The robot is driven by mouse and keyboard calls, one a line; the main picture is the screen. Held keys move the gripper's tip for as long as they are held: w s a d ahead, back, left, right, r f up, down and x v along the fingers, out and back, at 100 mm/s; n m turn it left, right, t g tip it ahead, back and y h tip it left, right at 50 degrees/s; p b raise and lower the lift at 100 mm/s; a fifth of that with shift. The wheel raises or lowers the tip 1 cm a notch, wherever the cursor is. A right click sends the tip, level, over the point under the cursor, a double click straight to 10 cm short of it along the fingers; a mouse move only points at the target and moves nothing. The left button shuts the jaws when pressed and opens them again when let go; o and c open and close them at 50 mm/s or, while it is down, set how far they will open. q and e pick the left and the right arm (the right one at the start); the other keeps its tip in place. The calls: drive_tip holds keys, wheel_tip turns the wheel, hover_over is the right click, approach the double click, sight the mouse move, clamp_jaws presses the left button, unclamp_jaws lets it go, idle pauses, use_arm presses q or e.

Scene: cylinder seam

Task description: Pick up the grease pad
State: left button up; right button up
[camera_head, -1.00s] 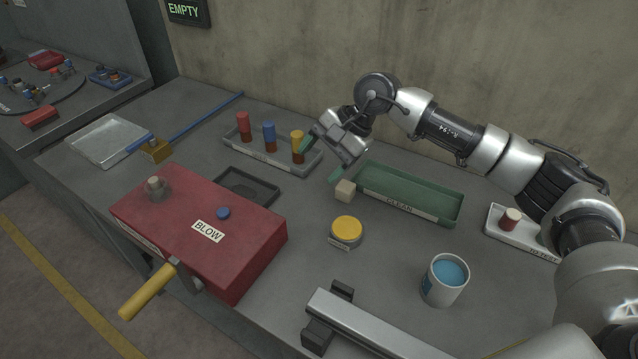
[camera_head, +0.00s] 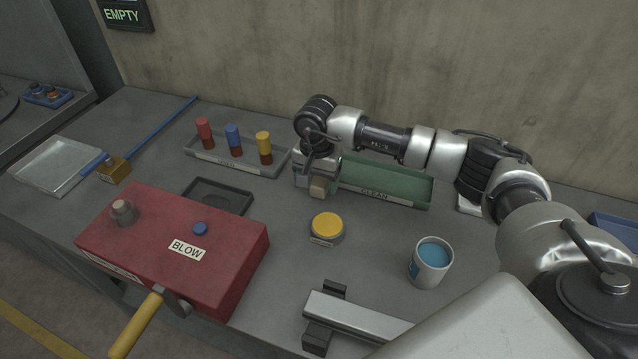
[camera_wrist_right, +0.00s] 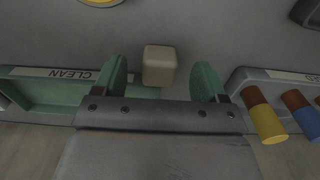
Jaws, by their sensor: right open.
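A small beige block (camera_head: 318,187), which I take to be the grease pad, stands on the bench just left of the green CLEAN tray. My right gripper (camera_head: 314,180) points down over it and hides part of it in the head view. In the right wrist view the beige block (camera_wrist_right: 159,65) lies between the lines of the two green fingers, with a gap on each side. The right gripper (camera_wrist_right: 162,78) is open and holds nothing. My left gripper is not in view.
The green CLEAN tray (camera_head: 385,184) is right of the block. A grey tray (camera_head: 205,157) with red, blue and yellow-topped pegs is to the left. A yellow-lidded tin (camera_head: 327,226), a cup of blue (camera_head: 431,265) and a red BLOW box (camera_head: 150,240) are nearer.

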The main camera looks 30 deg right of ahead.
sight(317, 186)
wheel_tip(317, 186, down, 3)
drive_tip(key=shift+f+p, duration=0.2)
drive_tip(key=shift+p, duration=0.1)
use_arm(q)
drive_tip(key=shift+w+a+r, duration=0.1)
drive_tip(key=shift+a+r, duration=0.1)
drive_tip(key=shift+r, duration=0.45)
use_arm(e)
drive_tip(key=c, duration=1)
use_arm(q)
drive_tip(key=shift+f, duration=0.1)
use_arm(e)
drive_tip(key=shift+r, duration=0.2)
